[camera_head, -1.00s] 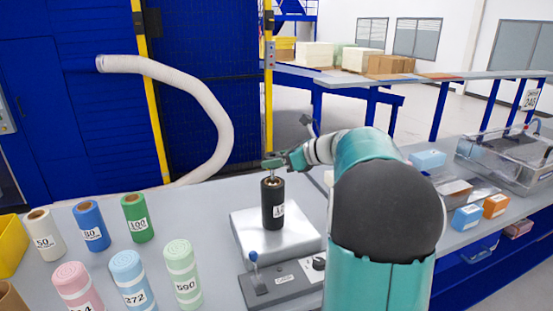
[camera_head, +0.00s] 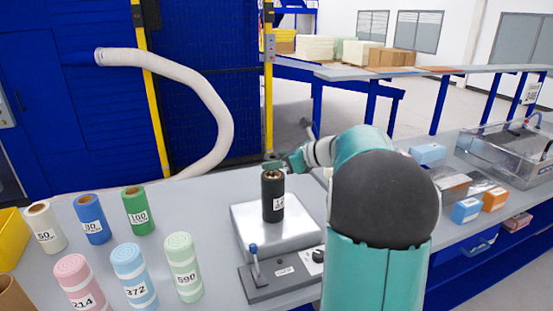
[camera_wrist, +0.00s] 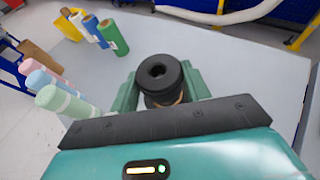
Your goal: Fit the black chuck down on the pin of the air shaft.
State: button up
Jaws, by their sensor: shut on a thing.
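The black chuck (camera_wrist: 159,72), a round collar with a hole in its top, is between the two green fingers of my gripper (camera_wrist: 160,86), which is shut on it. In the head view my gripper (camera_head: 274,167) is right over the top of the black roll (camera_head: 272,200), which stands upright on the silver plate. A brass-coloured end (camera_head: 271,175) shows at the roll's top, just under my fingers. The wrist view shows a narrow tan band under the chuck. The air shaft's pin is hidden, so I cannot tell whether the chuck is seated on it.
The silver plate (camera_head: 252,231) has a control base (camera_head: 284,277) with a blue-knobbed lever (camera_head: 254,250) in front. Several coloured rolls (camera_head: 127,266) stand to the left. Blue and orange blocks (camera_head: 467,211) and a clear-lidded case (camera_head: 500,157) are at the right.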

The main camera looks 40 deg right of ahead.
jog(key=shift+f, duration=1.35)
jog(key=o, duration=1.1)
jog(key=shift+r, duration=0.1)
jog(key=shift+s+d+r, duration=0.5)
jog(key=shift+s+r, duration=0.45)
jog(key=shift+s+d+r, duration=0.45)
jog(key=shift+s+r, duration=0.45)
jog(key=shift+s, duration=0.1)
jog(key=shift+s+d+r, duration=0.5)
jog(key=shift+s+r, duration=0.45)
